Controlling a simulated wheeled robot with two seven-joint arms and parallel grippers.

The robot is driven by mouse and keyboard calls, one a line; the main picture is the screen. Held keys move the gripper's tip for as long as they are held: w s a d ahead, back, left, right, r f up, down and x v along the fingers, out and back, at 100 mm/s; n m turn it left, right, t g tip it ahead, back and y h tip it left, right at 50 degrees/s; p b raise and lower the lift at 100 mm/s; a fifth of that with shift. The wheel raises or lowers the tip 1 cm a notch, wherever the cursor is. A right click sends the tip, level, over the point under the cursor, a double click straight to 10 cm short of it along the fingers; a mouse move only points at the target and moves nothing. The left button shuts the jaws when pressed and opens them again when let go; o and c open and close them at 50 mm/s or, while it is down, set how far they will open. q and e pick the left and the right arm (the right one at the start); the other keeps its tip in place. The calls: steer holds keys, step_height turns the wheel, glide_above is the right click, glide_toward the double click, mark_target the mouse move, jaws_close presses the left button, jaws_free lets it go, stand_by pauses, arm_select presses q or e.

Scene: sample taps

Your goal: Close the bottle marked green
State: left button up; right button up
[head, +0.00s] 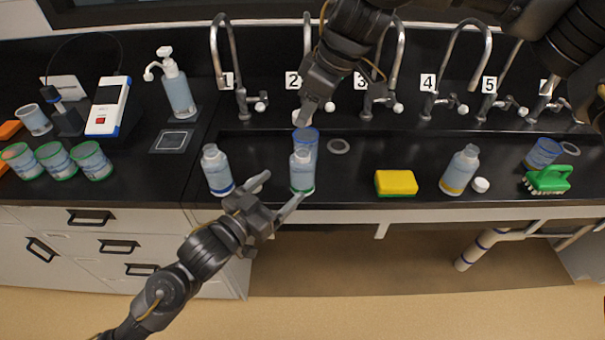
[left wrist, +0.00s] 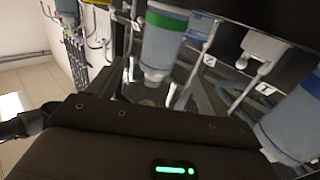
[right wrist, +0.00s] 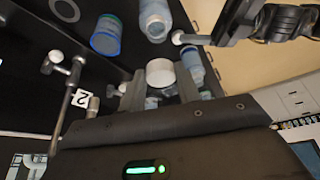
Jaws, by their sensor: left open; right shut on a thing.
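The green-marked bottle (head: 302,172), clear with pale blue liquid and a green band near its base, stands upright at the counter's front. My left gripper (head: 281,189) is open just left of and in front of it; the bottle (left wrist: 163,45) shows between the spread fingers in the left wrist view. I cannot tell whether the fingers touch it. My right gripper (head: 308,114) is shut on a white cap (right wrist: 160,72), behind and above the bottle. The bottle's mouth is too small to make out clearly.
A blue-rimmed beaker (head: 307,137) stands right behind the green-marked bottle. A blue-marked bottle (head: 217,172) is to the left. A yellow sponge (head: 396,183), a yellow-marked bottle (head: 459,172), a loose white cap (head: 481,185) and a green brush (head: 547,179) are to the right.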

arm_select(q)
steer(key=x, duration=0.9)
steer(key=shift+w+d, duration=0.1)
arm_select(e)
steer(key=shift+r, duration=0.1)
arm_select(q)
steer(key=shift+c, duration=0.2)
steer(key=c, duration=1.4)
steer(key=shift+c, duration=0.2)
arm_select(e)
glide_above(300, 147)
steer(key=d, duration=0.2)
steer(key=shift+s+f, duration=0.25)
steer(key=shift+f, duration=1)
steer(key=shift+s+f, duration=0.2)
steer(key=shift+f, duration=1.05)
